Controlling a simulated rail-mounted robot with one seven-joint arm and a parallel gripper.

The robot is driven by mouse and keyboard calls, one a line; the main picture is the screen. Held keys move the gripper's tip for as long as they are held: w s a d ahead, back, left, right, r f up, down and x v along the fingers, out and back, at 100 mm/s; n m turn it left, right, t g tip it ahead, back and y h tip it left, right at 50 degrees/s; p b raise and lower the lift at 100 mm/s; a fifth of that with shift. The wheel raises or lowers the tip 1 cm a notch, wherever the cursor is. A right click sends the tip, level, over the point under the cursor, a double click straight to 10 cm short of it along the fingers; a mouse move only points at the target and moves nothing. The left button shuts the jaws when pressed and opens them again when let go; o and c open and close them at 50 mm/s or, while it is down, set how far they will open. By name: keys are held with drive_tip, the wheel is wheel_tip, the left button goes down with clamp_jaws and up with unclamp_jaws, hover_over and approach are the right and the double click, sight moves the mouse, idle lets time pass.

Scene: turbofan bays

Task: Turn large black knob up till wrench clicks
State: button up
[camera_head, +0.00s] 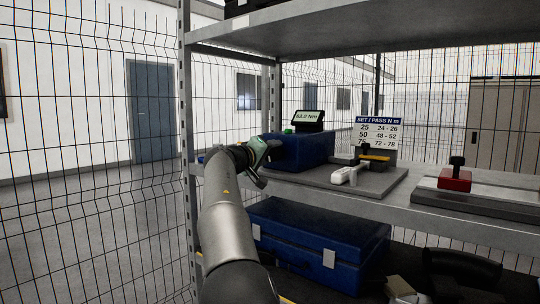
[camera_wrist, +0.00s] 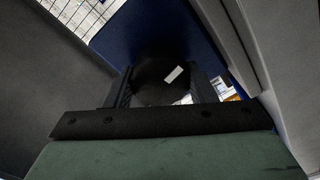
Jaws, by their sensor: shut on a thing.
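The large black knob (camera_wrist: 158,88) has a white mark on its face and sits against a blue surface in the wrist view. My gripper (camera_wrist: 162,95) is shut on it, one finger on each side. In the head view my gripper (camera_head: 264,153) is at the left end of a blue box (camera_head: 303,152) on the shelf, and hides the knob there. A small display (camera_head: 308,116) on the box reads 63.0 Nm. To its right lies a tool with a white part (camera_head: 346,174) and a black and yellow part (camera_head: 375,158); I cannot tell for sure whether it is the wrench.
A card (camera_head: 379,132) lists SET/PASS values 25, 50 and 75 N m, the last partly covered. A red block (camera_head: 455,180) with a black top stands at right. A blue case (camera_head: 315,245) sits on the lower shelf. A shelf post (camera_head: 188,150) stands left of my arm.

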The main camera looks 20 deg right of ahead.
drive_tip(key=o, duration=1)
drive_tip(key=b+v, duration=0.1)
drive_tip(key=v, duration=1.6)
drive_tip(key=shift+a, duration=0.25)
